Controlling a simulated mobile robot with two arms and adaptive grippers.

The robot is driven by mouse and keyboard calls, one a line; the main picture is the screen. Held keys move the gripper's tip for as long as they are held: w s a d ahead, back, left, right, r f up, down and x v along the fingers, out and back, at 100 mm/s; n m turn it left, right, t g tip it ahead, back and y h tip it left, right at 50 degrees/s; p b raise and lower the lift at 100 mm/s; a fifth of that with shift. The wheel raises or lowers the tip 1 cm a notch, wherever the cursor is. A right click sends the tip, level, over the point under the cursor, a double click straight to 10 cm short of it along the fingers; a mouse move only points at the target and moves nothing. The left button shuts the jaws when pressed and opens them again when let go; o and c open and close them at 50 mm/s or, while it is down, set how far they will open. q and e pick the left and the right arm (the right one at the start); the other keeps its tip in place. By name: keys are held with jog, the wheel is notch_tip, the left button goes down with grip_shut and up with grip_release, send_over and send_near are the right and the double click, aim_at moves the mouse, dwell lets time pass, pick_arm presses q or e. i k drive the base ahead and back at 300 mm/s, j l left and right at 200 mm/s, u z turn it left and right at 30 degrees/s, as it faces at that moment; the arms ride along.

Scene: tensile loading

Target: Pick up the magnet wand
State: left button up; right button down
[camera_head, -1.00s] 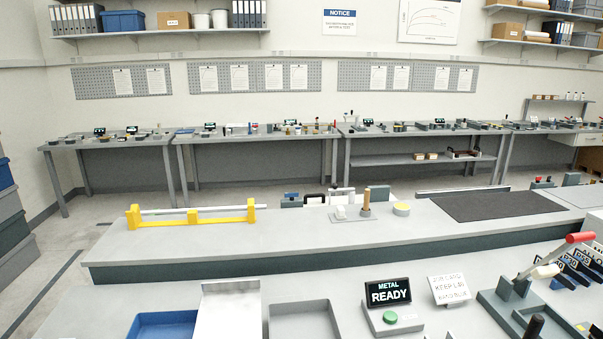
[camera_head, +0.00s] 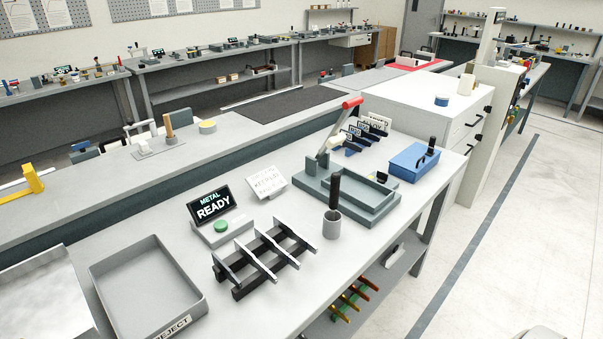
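A black upright handle (camera_head: 335,187), which looks like the magnet wand, stands in a small grey cup (camera_head: 332,224) on the near bench. The cup hides its lower end. It stands just in front of a grey-green press fixture (camera_head: 352,195) with a red-tipped lever (camera_head: 339,123). Neither of my grippers is in view.
A black rack (camera_head: 262,262) with metal bars is left of the cup. A READY display (camera_head: 212,206), a grey REJECT tray (camera_head: 148,285) and a blue box (camera_head: 413,163) share the bench. Floor on the right is clear.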

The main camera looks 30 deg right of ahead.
aim_at(335, 178)
jog(key=l+z, duration=0.1)
jog(key=z, duration=0.25)
jog(key=l+z, duration=0.1)
jog(key=z, duration=0.25)
jog(key=l+z, duration=0.15)
jog(key=z, duration=0.25)
